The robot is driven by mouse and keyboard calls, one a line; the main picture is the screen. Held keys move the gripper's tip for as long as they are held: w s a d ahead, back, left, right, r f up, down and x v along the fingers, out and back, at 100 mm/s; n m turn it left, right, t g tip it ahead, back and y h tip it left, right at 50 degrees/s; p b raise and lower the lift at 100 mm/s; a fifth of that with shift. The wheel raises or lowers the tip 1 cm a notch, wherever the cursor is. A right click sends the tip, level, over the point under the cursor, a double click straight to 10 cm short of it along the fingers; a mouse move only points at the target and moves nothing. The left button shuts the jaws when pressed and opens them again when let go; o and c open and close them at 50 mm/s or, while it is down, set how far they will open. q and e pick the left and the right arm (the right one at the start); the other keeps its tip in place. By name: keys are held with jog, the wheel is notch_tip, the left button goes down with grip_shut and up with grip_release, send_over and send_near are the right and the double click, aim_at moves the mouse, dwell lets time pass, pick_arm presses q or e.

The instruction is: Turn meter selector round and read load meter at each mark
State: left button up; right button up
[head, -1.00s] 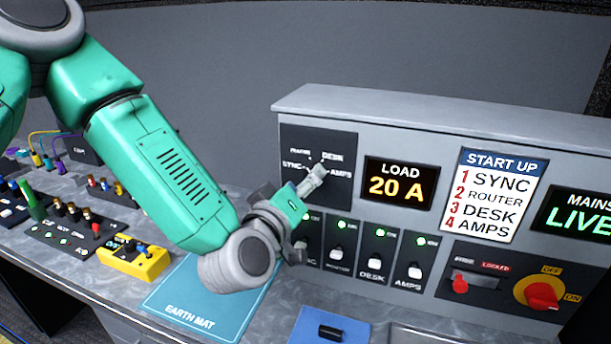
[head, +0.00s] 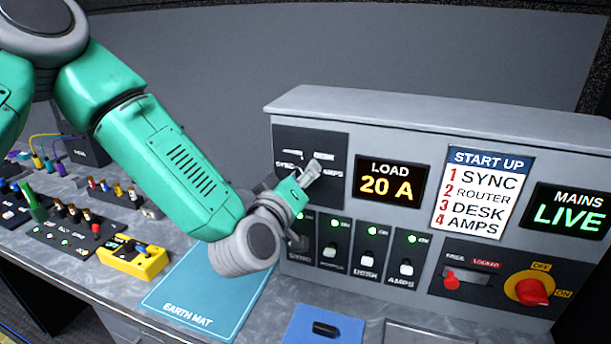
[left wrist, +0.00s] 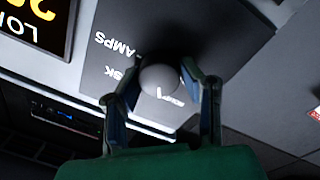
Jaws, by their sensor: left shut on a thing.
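The meter selector is a round grey knob (left wrist: 160,80) with a white pointer line, on a dark plate (head: 333,139) on the grey console. My left gripper (head: 309,174) is shut on this knob; in the left wrist view its fingers (left wrist: 160,92) sit on either side of it. In the head view the gripper mostly hides the knob, and I cannot tell which mark it points to. SYNC, DESK and AMPS labels show around it; the remaining label is unclear. The load meter (head: 389,183) reads 20 A in yellow. My right gripper is not in view.
Below are several toggle switches (head: 368,255) with lit green lamps. A START UP card (head: 483,193), a MAINS LIVE display (head: 570,213) and a red-and-yellow rotary switch (head: 531,289) are to the right. An earth mat (head: 190,318) and a yellow box (head: 133,260) lie on the desk.

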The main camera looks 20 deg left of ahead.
pick_arm(q)
jog(key=shift+f, duration=0.4)
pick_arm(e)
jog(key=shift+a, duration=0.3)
pick_arm(q)
jog(key=shift+s+d+m, duration=0.1)
jog(key=shift+m, duration=0.3)
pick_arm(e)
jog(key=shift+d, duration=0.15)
pick_arm(q)
jog(key=m, duration=1)
jog(key=shift+m+g+p, duration=0.3)
jog(key=shift+g+p, duration=0.1)
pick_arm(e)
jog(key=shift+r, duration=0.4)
pick_arm(q)
jog(key=o, duration=1.1)
jog(key=shift+o, duration=0.2)
jog(key=shift+w+r, duration=0.1)
jog(key=shift+w, duration=0.1)
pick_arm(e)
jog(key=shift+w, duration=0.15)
